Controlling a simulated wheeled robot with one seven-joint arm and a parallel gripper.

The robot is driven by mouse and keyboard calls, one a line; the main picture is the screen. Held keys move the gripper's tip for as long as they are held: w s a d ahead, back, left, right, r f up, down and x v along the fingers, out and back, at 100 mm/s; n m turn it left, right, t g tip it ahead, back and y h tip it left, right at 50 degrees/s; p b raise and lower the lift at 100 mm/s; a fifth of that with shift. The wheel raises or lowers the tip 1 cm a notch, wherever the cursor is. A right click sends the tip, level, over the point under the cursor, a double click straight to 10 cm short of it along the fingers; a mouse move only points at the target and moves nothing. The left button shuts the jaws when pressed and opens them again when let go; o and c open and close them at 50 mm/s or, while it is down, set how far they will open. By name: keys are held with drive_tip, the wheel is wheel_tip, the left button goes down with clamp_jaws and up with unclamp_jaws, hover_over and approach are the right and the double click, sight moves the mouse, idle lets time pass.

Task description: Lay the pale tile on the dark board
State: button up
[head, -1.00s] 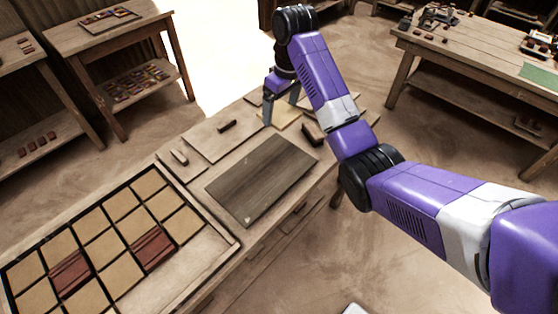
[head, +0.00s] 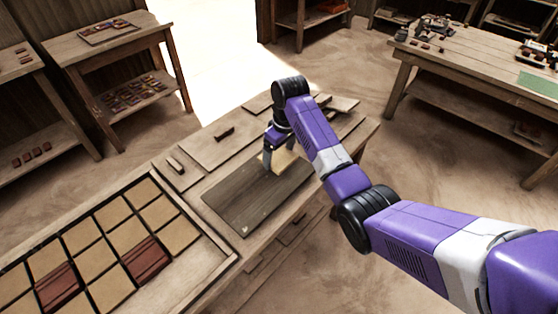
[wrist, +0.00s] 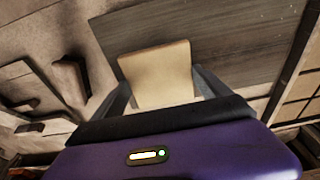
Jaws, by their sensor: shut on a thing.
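The pale tile (wrist: 160,75) is square and tan and sits between the fingers of my gripper (wrist: 165,92) in the wrist view. In the head view the tile (head: 280,160) is at the far end of the dark board (head: 242,198), overlapping it in the picture. My gripper (head: 278,155) is shut on the tile, fingers pointing down. The dark board also shows behind the tile in the wrist view (wrist: 235,40). I cannot tell whether the tile touches the board.
A rack (head: 232,250) of tan and dark red tiles fills the bench's near left. Small dark blocks (head: 225,134) lie on the bench beyond the board. Other tables (head: 470,60) stand apart at the right and back left. The near part of the board is bare.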

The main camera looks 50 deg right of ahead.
sight(280, 157)
drive_tip(key=shift+f, duration=1.9)
drive_tip(key=shift+f, duration=0.15)
drive_tip(key=o, duration=1.5)
drive_tip(key=r, duration=0.4)
drive_tip(key=s+r, duration=0.1)
drive_tip(key=r, duration=0.7)
drive_tip(key=shift+s+r+b, duration=0.1)
drive_tip(key=shift+s+b, duration=0.2)
drive_tip(key=shift+s, duration=0.1)
